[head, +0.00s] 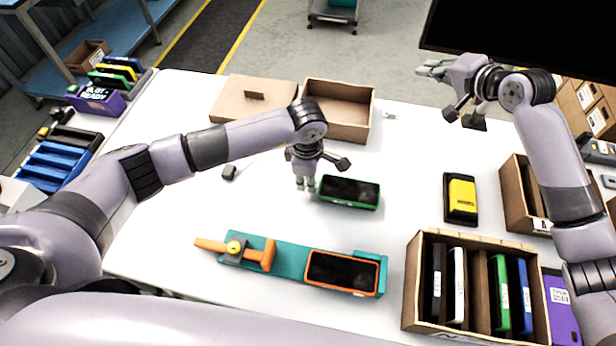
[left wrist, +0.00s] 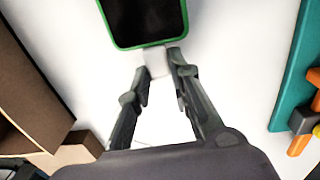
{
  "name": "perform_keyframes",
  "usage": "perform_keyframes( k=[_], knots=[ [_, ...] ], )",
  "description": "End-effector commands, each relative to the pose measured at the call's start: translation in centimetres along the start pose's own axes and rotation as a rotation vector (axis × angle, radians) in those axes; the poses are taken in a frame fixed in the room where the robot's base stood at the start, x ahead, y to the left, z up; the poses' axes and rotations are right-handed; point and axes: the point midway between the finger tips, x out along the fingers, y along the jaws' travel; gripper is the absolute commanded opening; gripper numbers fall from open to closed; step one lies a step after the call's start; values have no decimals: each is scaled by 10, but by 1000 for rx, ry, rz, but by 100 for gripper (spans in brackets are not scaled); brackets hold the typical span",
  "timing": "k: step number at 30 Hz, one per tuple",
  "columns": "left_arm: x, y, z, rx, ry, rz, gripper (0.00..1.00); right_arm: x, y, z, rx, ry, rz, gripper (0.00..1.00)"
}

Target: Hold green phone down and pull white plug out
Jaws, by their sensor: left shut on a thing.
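The green-cased phone (head: 349,191) lies flat, dark screen up, on the white table; its near end shows in the left wrist view (left wrist: 145,20). The white plug (left wrist: 156,62) sits at the middle of that end, touching the phone's edge. My left gripper (head: 306,188) is beside the phone's left end, fingers pointing down. In the left wrist view its fingertips (left wrist: 162,68) are shut on the plug, one on each side. My right gripper (head: 432,69) is raised at the upper right, well away from the phone; its finger gap is unclear.
An orange-cased phone (head: 342,273) lies in a teal holder with an orange clamp (head: 236,250) nearer me. A carton with upright phones (head: 415,285) and a yellow device (head: 461,196) stand right. An open carton (head: 338,129) lies behind. Table around the green phone is clear.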

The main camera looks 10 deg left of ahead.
Motion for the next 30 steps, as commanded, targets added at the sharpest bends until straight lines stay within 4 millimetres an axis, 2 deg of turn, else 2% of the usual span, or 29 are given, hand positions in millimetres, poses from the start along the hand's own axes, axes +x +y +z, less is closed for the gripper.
perform_keyframes(
  k=[1, 6, 9, 13, 16, 21, 25, 30],
  knots=[
    [0, 0, 0, 0, 1, 0, 0, 9, -5, 23, -54, -62, 33, 0],
    [0, 0, 0, 0, 1, 0, 0, 26, -1, 105, -278, -291, 180, 0],
    [0, 0, 0, 0, 1, 0, 0, 26, 10, 152, -444, -441, 288, 0],
    [0, 0, 0, 0, 1, 0, 0, 12, 34, 199, -670, -629, 445, 0],
    [0, 0, 0, 0, 1, 0, 0, -2, 53, 216, -806, -740, 550, 0],
    [0, 0, 0, 0, 1, 0, 0, -20, 73, 226, -940, -851, 666, 0],
    [0, 0, 0, 0, 0, 0, 0, -24, 81, 229, -972, -880, 697, 0],
    [0, 0, 0, 0, 0, 0, 0, -17, 95, 234, -973, -884, 700, 0]
  ],
)
